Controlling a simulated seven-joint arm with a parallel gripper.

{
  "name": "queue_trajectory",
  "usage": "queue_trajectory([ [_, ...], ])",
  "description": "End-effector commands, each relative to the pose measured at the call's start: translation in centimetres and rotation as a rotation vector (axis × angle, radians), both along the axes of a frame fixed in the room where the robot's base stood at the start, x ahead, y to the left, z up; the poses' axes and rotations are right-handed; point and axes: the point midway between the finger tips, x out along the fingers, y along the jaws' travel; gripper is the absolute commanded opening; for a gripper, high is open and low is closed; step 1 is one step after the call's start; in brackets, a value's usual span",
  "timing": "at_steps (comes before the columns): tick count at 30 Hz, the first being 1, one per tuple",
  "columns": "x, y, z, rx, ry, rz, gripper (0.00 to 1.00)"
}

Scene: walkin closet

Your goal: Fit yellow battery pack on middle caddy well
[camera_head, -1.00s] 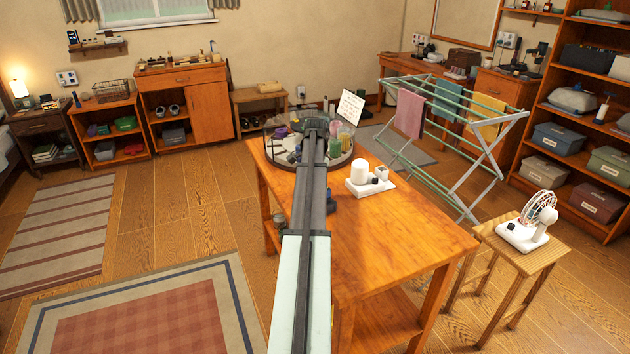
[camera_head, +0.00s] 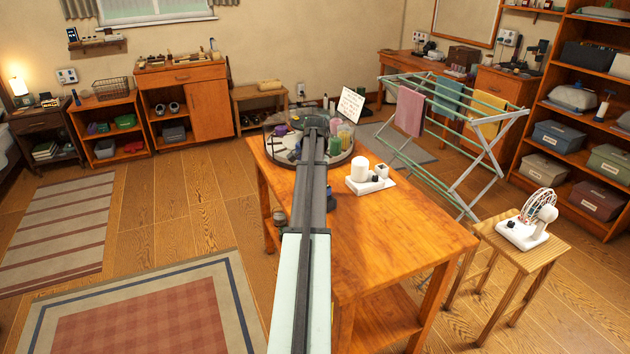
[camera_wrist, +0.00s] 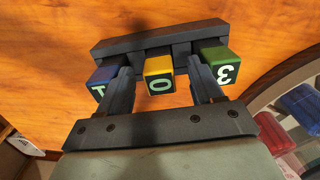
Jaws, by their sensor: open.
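In the wrist view, a dark caddy (camera_wrist: 112,47) lies on the wooden table top. A yellow battery pack (camera_wrist: 158,66), its face marked 0, stands at the caddy's middle position. In the head view, my arm hides the caddy and packs.
The wooden table (camera_head: 400,235) carries a round tray (camera_head: 345,158) of bottles and a white stand (camera_head: 368,186) with a white cylinder. The tray's rim curves close to the right of the caddy in the wrist view (camera_wrist: 262,97). The table's right front is clear.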

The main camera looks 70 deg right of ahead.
Motion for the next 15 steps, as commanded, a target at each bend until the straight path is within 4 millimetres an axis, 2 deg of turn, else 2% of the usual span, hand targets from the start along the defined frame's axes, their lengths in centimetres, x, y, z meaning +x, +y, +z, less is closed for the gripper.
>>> queue_trajectory([
  [5, 0.0, 0.0, 0.3, 0.0, 0.0, 0.0, 0.66],
  [8, 0.0, -0.1, 1.2, -0.001, 0.0, 0.0, 0.66],
  [15, 0.0, -0.1, 5.3, -0.001, 0.0, 0.0, 0.66],
])
